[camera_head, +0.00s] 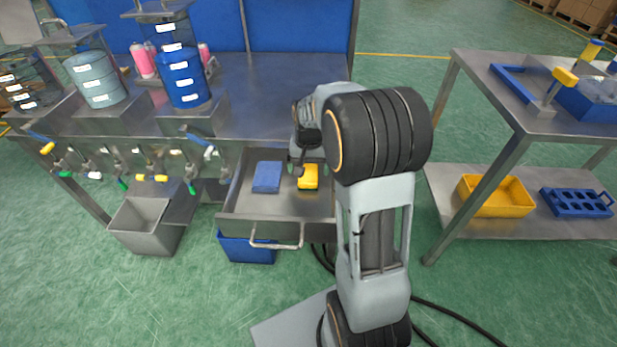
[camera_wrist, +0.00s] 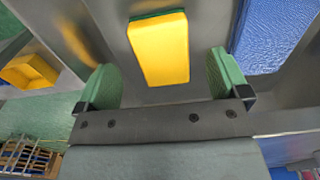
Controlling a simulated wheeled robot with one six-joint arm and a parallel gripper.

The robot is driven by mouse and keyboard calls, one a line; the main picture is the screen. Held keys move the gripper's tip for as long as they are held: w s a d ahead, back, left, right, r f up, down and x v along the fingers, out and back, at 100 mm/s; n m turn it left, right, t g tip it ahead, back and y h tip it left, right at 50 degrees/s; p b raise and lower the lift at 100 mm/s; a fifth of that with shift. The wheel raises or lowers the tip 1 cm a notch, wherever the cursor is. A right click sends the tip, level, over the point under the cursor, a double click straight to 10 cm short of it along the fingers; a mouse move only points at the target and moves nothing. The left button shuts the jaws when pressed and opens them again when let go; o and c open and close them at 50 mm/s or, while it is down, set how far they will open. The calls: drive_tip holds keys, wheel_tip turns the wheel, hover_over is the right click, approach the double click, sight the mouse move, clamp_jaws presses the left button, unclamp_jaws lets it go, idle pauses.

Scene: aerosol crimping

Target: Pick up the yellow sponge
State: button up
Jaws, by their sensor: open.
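The yellow sponge (camera_head: 308,177) lies in the open drawer (camera_head: 290,205) under the workbench, on its right side. In the wrist view the yellow sponge (camera_wrist: 160,50) has a dark green layer along its far edge. My gripper (camera_wrist: 168,82) is open, with its green-padded fingers apart on either side of the near part of the sponge as seen from the wrist. It holds nothing, and I cannot tell the height between the fingers and the sponge. In the head view my arm partly hides the gripper.
A blue cloth-like pad (camera_head: 267,177) lies left of the sponge in the drawer; it also shows in the wrist view (camera_wrist: 262,35). The metal drawer walls are close around. A grey bin (camera_head: 140,226) and a blue bin (camera_head: 247,249) are below. A yellow tray (camera_head: 497,196) is on the right shelf.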

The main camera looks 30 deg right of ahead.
sight(308, 176)
wheel_tip(308, 176, down, 4)
drive_tip(key=shift+f+b, duration=0.1)
drive_tip(key=shift+b, duration=0.35)
drive_tip(key=shift+c, duration=0.4)
drive_tip(key=c, duration=0.9)
